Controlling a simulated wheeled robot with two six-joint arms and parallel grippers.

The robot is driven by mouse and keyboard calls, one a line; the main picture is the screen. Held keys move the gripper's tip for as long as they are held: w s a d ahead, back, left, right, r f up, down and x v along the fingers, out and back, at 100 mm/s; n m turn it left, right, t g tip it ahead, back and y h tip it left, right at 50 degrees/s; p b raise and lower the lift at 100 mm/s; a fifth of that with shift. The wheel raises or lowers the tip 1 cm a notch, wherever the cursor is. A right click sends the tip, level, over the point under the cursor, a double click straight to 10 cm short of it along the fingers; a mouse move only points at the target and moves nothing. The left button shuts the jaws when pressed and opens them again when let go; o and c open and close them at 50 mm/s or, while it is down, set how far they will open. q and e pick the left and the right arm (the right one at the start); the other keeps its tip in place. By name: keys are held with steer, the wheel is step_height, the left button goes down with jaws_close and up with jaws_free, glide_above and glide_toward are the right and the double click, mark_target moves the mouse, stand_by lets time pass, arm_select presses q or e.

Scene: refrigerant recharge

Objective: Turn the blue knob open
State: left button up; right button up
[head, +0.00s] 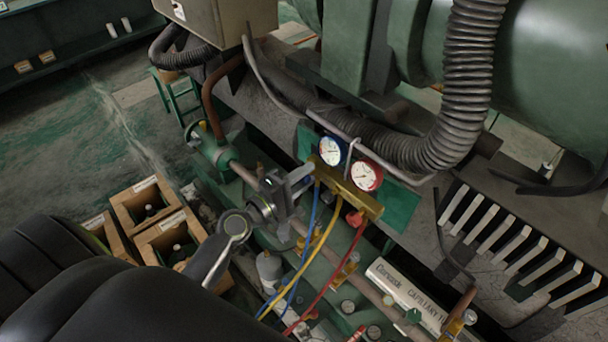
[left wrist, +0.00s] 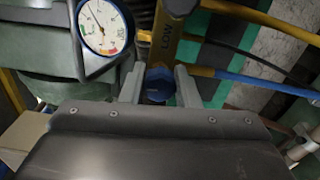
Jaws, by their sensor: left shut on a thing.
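The brass manifold (head: 345,188) carries a blue-rimmed gauge (head: 331,150) and a red-rimmed gauge (head: 366,176). In the left wrist view, the blue knob (left wrist: 158,88) sits at the end of the brass body marked LOW (left wrist: 168,40). My left gripper (head: 300,180) reaches the manifold's left end. Its two fingers stand on either side of the blue knob in the left wrist view (left wrist: 159,80), shut on it. In the head view the gripper hides the blue knob. A red knob (head: 354,217) shows lower on the manifold. My right gripper is not in view.
Blue (head: 308,236), yellow (head: 318,246) and red (head: 340,270) hoses hang below the manifold. A thick ribbed hose (head: 468,80) curves close to the right of the gauges. Wooden crates (head: 146,205) with bottles stand at the left. A white capillary tube box (head: 410,295) lies below.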

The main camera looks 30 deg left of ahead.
arm_select(q)
steer(key=shift+n, duration=0.6)
steer(key=o, duration=1)
steer(key=shift+c, duration=0.2)
steer(key=b+v, duration=0.9)
steer(key=v, duration=0.8)
steer(key=shift+s+b, duration=0.15)
steer(key=shift+b, duration=0.15)
